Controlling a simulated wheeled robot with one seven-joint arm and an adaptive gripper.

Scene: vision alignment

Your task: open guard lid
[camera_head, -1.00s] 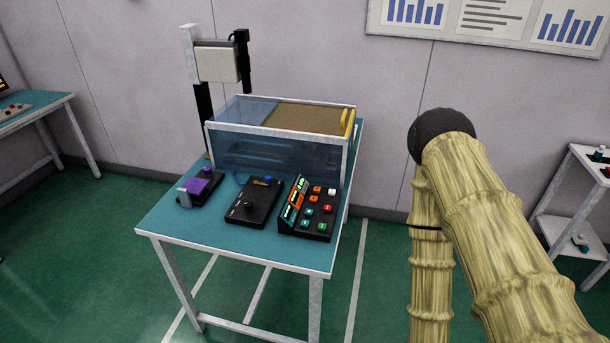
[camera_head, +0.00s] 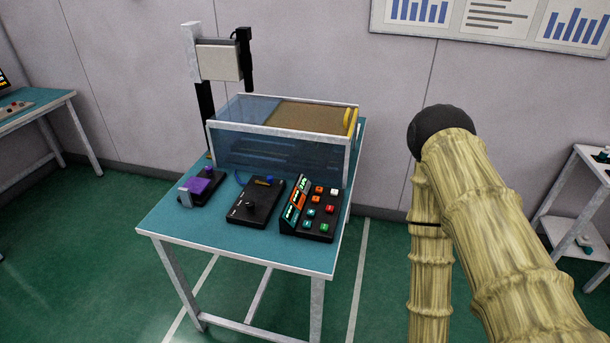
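The guard (camera_head: 277,151) is a box with bluish see-through walls and a pale frame, standing on the teal table. Its lid (camera_head: 312,117) lies flat across the top, brownish at the right and bluish at the left. A yellow handle (camera_head: 350,119) sits at the lid's right end. The lid looks shut. My arm, in a tan fabric-like cover, rises at the right, apart from the guard and the table. My gripper is not in view.
On the table (camera_head: 240,254) in front of the guard stand a purple-topped device (camera_head: 201,184), a black joystick box (camera_head: 256,201) and a button panel (camera_head: 314,209). A column with a camera-like head (camera_head: 219,61) stands behind. A side shelf (camera_head: 580,205) is at far right.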

